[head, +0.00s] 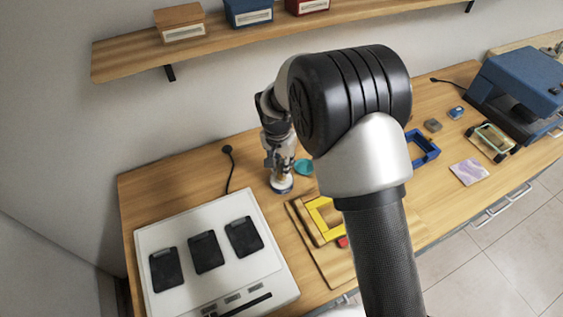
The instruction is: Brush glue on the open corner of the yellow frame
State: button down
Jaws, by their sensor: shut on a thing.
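The yellow frame (318,213) lies on a wooden board on the bench, partly hidden behind my arm. Its open corner cannot be made out from here. My gripper (279,170) points down, left of and behind the frame. It is shut on a slim thing, probably the glue brush, which is too small and covered to see clearly. A teal disc (303,167) lies beside the pot.
A white panel with three black pads (206,252) fills the front left. A red piece (342,242) lies by the frame. To the right are a blue frame (427,147), a pale purple tile (469,172) and a blue machine (518,90). A shelf (225,40) with boxes hangs above.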

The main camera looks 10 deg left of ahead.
jog(key=shift+r+p, duration=1.9)
jog(key=shift+r, duration=1.55)
jog(key=shift+d, duration=0.1)
jog(key=s+d+f+n+b, duration=0.1)
jog(key=s+d, duration=0.2)
jog(key=d, duration=0.5)
jog(key=s+d+f+n+b, duration=0.1)
jog(key=s+d+b, duration=0.1)
jog(key=d, duration=0.6)
jog(key=s+d+n+b, duration=0.1)
jog(key=s+d+b, duration=0.1)
jog(key=d, duration=0.7)
jog(key=shift+s+f, duration=0.4)
jog(key=shift+s, duration=0.45)
jog(key=shift+d, duration=0.1)
